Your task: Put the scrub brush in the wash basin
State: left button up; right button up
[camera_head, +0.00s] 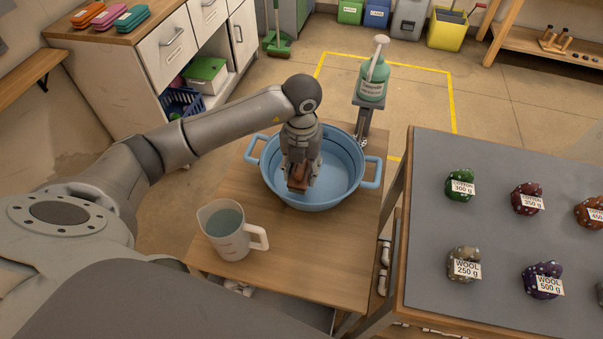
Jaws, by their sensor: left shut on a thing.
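The blue wash basin (335,192) with two side handles stands on a small wooden table. My left gripper (299,181) reaches down over the basin and is shut on a brown thing that looks like the scrub brush (297,186). The brush sits within the basin's outline, toward its near left side. The gripper hides much of the brush, and I cannot tell whether it touches the basin floor. My right gripper is not in view.
A measuring jug (228,230) with bluish liquid stands near left of the basin. A green pump bottle (372,78) stands behind it. A grey-topped table (480,225) at right holds several labelled yarn balls. Bare wood (310,245) lies in front of the basin.

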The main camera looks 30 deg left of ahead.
pick_arm(q)
jog(key=shift+w+a+f, duration=0.25)
jog(key=shift+w+f, duration=0.2)
jog(key=shift+f, duration=0.2)
notch_tip(320, 180, down, 2)
jog(key=shift+f+p, duration=0.15)
jog(key=shift+p, duration=0.5)
jog(key=shift+f, duration=0.35)
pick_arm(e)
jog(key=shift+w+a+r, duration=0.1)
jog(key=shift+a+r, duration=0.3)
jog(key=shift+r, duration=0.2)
pick_arm(q)
jog(key=shift+f, duration=0.1)
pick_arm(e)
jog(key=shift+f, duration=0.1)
pick_arm(q)
jog(key=shift+f+b, duration=0.15)
jog(key=shift+b, duration=0.15)
jog(key=o, duration=1.1)
jog(key=shift+c, duration=0.2)
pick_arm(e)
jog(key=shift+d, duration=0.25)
